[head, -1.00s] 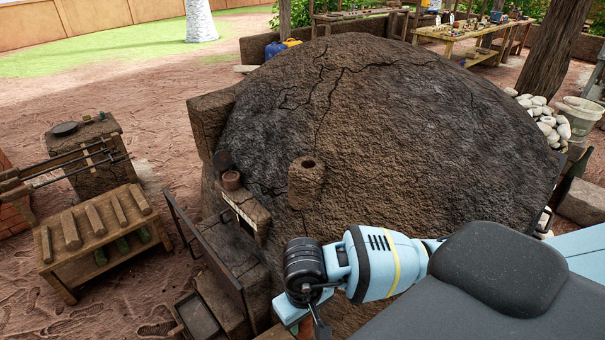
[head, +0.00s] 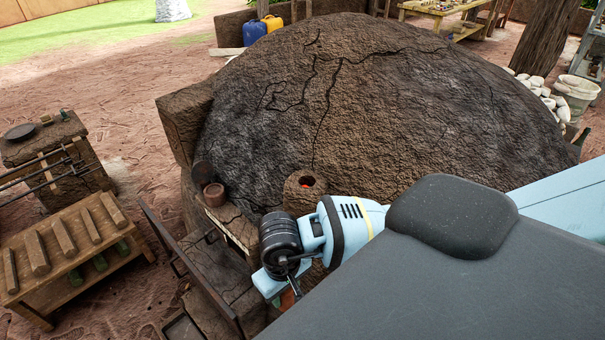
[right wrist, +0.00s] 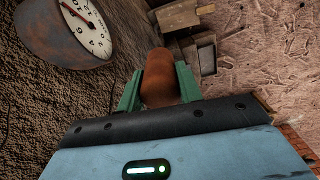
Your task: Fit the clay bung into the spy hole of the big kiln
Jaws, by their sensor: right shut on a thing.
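The big kiln (head: 400,110) is a wide, cracked, dark clay dome filling the middle of the head view. A short clay stub (head: 296,199) on its near side has a round hole with an orange glow inside; I cannot tell for sure whether this is the spy hole. My right gripper (head: 286,292) is low in front of the kiln, below the stub. In the right wrist view its green fingers (right wrist: 158,88) are shut on the reddish-brown, rounded clay bung (right wrist: 160,77). In the head view the bung is mostly hidden by my arm. My left gripper is out of view.
A wooden bench (head: 68,250) stands left. A round dial (right wrist: 84,22) shows close by in the wrist view.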

